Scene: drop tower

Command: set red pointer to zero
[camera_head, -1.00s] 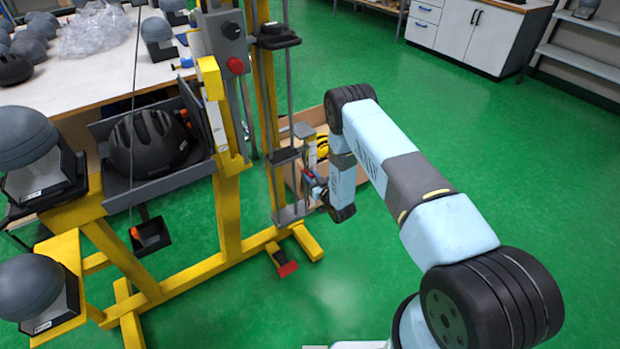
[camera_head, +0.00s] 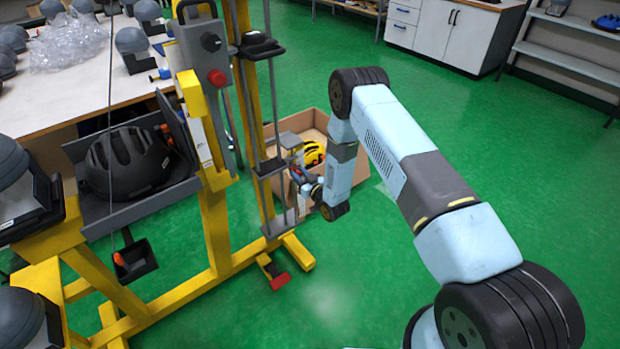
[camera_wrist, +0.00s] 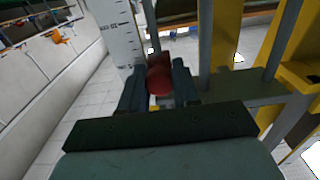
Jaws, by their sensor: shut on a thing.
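The red pointer (camera_wrist: 159,75) shows between my gripper's fingers (camera_wrist: 159,88) in the wrist view. My gripper is shut on it. A white scale (camera_wrist: 116,35) with dark marks stands just behind and left of the pointer; the exact reading at the pointer is too small to tell. In the head view my gripper (camera_head: 299,176) is low at the right side of the yellow drop tower (camera_head: 213,230), beside its grey guide rods. The pointer is mostly hidden there by the gripper.
An open cardboard box (camera_head: 309,122) with a yellow helmet (camera_head: 313,152) stands behind my gripper. A black helmet (camera_head: 130,162) lies in a grey tray on the tower. A red foot pedal (camera_head: 279,281) is at the tower's base. Green floor to the right is clear.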

